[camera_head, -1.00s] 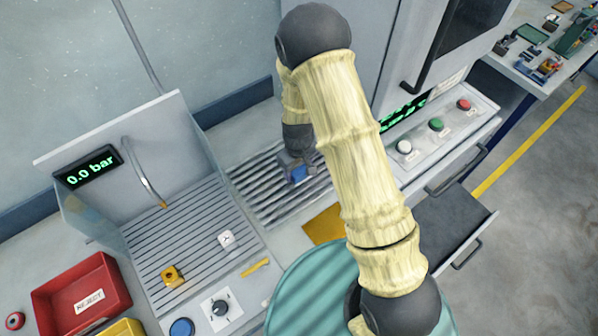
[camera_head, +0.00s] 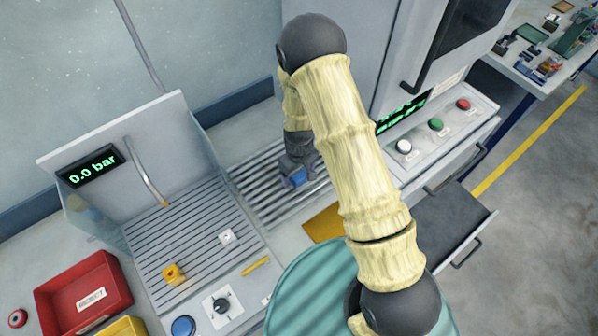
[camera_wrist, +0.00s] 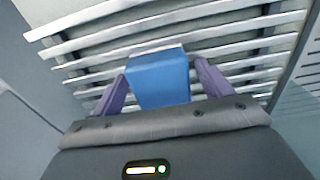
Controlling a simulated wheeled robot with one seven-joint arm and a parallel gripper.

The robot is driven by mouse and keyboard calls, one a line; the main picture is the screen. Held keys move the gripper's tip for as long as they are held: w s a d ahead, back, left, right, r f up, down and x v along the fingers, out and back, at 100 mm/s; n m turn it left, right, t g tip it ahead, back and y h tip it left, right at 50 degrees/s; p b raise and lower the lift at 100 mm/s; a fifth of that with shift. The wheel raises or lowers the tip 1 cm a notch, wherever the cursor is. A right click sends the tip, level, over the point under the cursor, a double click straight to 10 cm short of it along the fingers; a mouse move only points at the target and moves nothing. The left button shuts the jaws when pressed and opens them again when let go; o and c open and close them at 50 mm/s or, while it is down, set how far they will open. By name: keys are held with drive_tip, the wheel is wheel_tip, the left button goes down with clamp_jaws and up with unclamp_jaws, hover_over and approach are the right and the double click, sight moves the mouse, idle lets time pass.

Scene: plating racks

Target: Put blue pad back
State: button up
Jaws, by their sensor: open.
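The blue pad (camera_wrist: 160,78) is a blue block on a slatted metal rack, between the two purple fingers of my gripper (camera_wrist: 160,88) in the wrist view. The fingers stand on either side of it, and a narrow gap shows at the right finger. In the head view the blue pad (camera_head: 298,178) shows as a small blue patch under my gripper (camera_head: 296,172), low over the slatted rack (camera_head: 250,195). Whether the pad rests on the slats or is just above them, I cannot tell.
Left of the rack is a grooved tray (camera_head: 190,235) with a yellow part (camera_head: 173,273) and a white part (camera_head: 227,236). A red reject bin (camera_head: 85,290) stands at lower left. A button panel (camera_head: 435,125) and an open drawer (camera_head: 455,225) are on the right.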

drive_tip(key=shift+r, duration=0.1)
wheel_tip(320, 180, up, 12)
drive_tip(key=b, duration=0.3)
idle(0.4)
drive_tip(key=shift+d+r, duration=0.1)
idle(0.5)
drive_tip(key=s+d+r+m+t, duration=0.2)
drive_tip(key=s+d+r+m, duration=0.4)
drive_tip(key=s+d+r, duration=0.4)
drive_tip(key=s+d, duration=0.2)
drive_tip(key=d, duration=0.1)
drive_tip(key=shift+d+r+m+t, duration=0.15)
drive_tip(key=shift+r+m+t, duration=0.15)
drive_tip(key=shift+m, duration=0.1)
drive_tip(key=shift+s, duration=0.15)
